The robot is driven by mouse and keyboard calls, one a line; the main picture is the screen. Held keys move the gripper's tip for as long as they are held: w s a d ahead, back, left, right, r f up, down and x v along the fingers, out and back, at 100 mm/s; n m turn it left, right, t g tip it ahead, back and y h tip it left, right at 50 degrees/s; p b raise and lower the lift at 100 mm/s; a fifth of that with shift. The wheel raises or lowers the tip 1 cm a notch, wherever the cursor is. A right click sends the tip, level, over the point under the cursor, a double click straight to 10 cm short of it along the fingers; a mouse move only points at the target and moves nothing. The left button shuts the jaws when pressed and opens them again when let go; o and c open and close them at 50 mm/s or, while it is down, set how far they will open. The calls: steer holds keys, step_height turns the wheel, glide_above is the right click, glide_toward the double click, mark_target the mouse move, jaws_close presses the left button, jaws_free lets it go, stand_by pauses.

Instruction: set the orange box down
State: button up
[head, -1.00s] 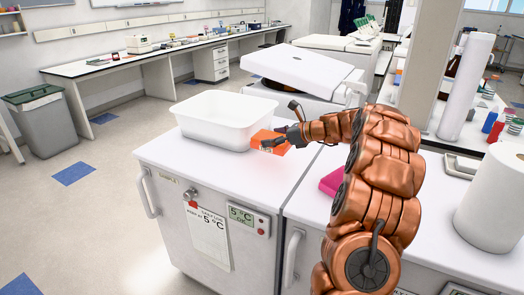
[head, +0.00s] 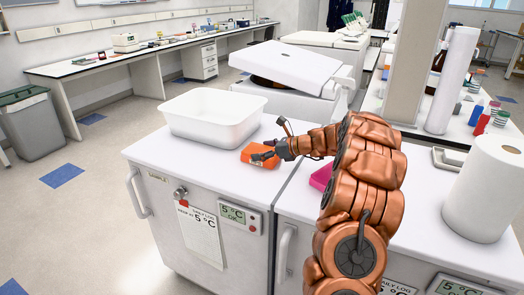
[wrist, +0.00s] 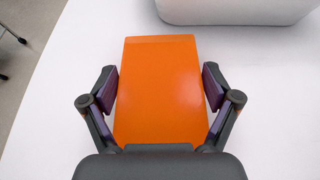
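The orange box (head: 258,153) lies flat on the white counter top, in front of the right end of the white bin. My gripper (head: 265,150) is around it from the right in the head view. In the wrist view the orange box (wrist: 160,90) lies between the two fingers of my gripper (wrist: 160,80). The fingers are spread, with a narrow gap seeming to show on each side of the box. The near end of the box is hidden by the gripper body.
The white bin (head: 213,125) stands just behind the box; its side also shows in the wrist view (wrist: 235,10). A pink item (head: 320,177) lies right of the box, partly behind my arm. A paper roll (head: 483,190) stands far right. Counter left of the box is clear.

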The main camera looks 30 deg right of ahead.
steer(key=shift+o, duration=1.1)
steer(key=shift+r, duration=0.1)
